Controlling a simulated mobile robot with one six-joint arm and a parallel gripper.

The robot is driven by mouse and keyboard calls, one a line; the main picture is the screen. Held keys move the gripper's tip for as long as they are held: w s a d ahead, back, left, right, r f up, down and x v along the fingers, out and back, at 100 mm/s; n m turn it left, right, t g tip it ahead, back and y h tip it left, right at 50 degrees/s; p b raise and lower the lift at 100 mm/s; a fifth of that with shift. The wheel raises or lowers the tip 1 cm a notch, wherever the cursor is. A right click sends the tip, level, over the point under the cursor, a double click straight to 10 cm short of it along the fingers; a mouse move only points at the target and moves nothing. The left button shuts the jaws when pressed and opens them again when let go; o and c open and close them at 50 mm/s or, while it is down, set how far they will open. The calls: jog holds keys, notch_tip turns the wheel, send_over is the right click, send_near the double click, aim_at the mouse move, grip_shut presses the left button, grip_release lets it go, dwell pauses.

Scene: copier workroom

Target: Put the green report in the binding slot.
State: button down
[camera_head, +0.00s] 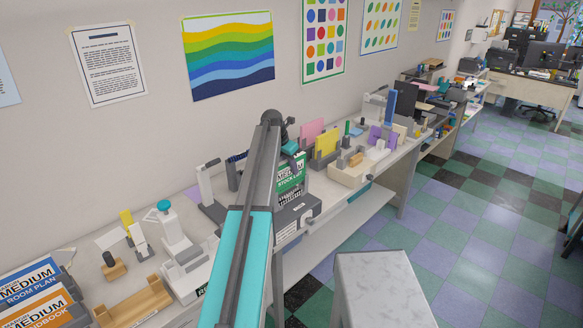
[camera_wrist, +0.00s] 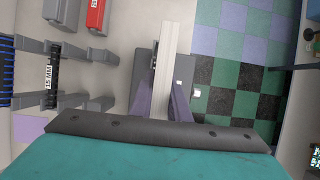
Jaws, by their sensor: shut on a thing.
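The green report (camera_head: 291,180), lettered "STOCK LIST", stands upright in the head view just right of my arm. In the wrist view its pale page edge (camera_wrist: 174,42) runs up from between my fingers. My gripper (camera_wrist: 166,100) is shut on the report, one finger on each side. In the head view the gripper is small, with a teal part (camera_head: 290,148) above the report. A dark grey box-like machine (camera_head: 296,214) with a knob is directly below the report, and it also shows in the wrist view (camera_wrist: 144,70). I cannot tell whether the report's lower edge is inside a slot.
Left of the report in the wrist view are grey slotted holders, one labelled "15 MM" (camera_wrist: 49,77), and a red item (camera_wrist: 95,14). In the head view, orange and blue reports (camera_head: 35,285) and a wooden tray (camera_head: 134,303) lie front left. A grey-topped stand (camera_head: 375,275) is right.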

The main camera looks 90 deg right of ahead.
aim_at(291, 173)
jog(key=shift+f+b, duration=0.45)
jog(key=shift+f, duration=1.2)
dwell(0.4)
jog(key=c, duration=1.6)
grip_release()
jog(key=shift+r, duration=0.1)
jog(key=shift+b+v, duration=2.35)
jog(key=shift+v, duration=4.45)
